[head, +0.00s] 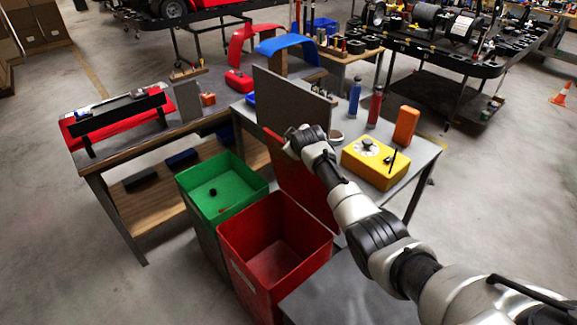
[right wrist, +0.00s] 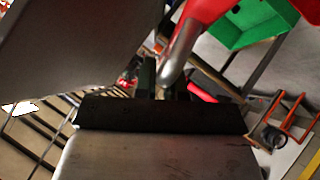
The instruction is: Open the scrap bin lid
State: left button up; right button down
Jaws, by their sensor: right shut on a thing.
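The red bin (head: 247,253) stands open below the tables, and I see down into its empty-looking inside. Its red lid (head: 292,180) is raised and stands steeply at the bin's back edge, partly hidden by my right arm. My right gripper (head: 292,143) is at the lid's upper part; its fingertips are hard to make out in the head view. In the right wrist view my right gripper (right wrist: 162,80) is shut at a grey metal handle bar (right wrist: 182,52) beside a red surface. My left gripper is not in view.
An open green bin (head: 205,207) with a small dark item inside stands left of the red one. A grey upright panel (head: 290,105), yellow box (head: 374,165), bottles and an orange block (head: 406,125) are on the table behind.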

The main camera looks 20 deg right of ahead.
jog(key=d, duration=0.2)
jog(key=w+d+b, duration=0.1)
jog(key=d, duration=0.1)
jog(key=shift+w+r, duration=0.1)
jog(key=shift+w, duration=0.05)
jog(key=c, duration=1.2)
grip_release()
jog(key=shift+s, duration=0.2)
